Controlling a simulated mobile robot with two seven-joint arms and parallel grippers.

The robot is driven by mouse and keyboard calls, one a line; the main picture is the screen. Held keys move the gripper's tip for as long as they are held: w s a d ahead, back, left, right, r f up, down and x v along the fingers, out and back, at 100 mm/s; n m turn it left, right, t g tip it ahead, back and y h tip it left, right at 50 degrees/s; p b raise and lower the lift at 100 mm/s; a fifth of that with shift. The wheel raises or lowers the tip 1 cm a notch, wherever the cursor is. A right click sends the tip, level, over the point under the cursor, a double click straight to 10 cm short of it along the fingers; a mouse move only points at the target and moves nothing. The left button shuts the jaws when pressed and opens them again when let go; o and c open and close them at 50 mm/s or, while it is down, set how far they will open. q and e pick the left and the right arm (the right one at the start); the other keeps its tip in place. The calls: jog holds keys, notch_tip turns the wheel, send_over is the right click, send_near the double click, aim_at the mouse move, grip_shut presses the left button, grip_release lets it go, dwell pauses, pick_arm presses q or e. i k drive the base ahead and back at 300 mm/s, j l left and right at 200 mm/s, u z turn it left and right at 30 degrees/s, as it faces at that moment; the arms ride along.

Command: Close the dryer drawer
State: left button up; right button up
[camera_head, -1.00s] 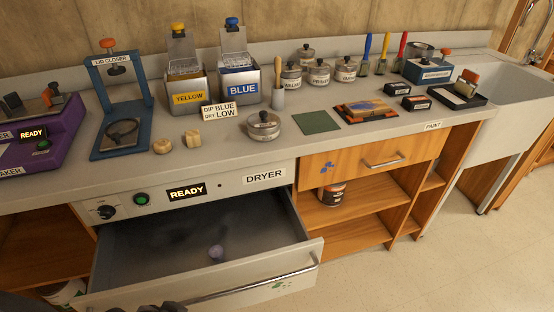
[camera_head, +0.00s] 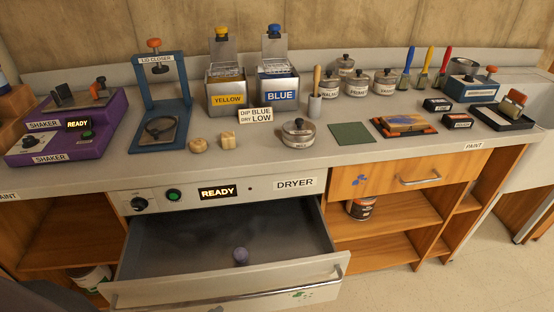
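The dryer drawer (camera_head: 180,280) is pulled out below the counter, under the panel labelled DRYER (camera_head: 295,184). Its front has a long metal bar handle (camera_head: 270,295) and a few green paint marks at the right. A small purple-grey round object (camera_head: 240,256) lies on the drawer floor. The dryer panel has a black knob (camera_head: 139,204), a green button (camera_head: 173,195) and a lit READY sign (camera_head: 217,192). Neither of my grippers is clearly visible.
On the counter stand a purple shaker (camera_head: 75,130), a blue lid closer (camera_head: 160,100), yellow and blue dip tins (camera_head: 228,92), jars and brushes. A closed wooden drawer (camera_head: 400,177) and open shelves are right of the dryer. Open floor (camera_head: 400,290) lies at the lower right.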

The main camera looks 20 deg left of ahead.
aim_at(182, 261)
jog(key=u, duration=1)
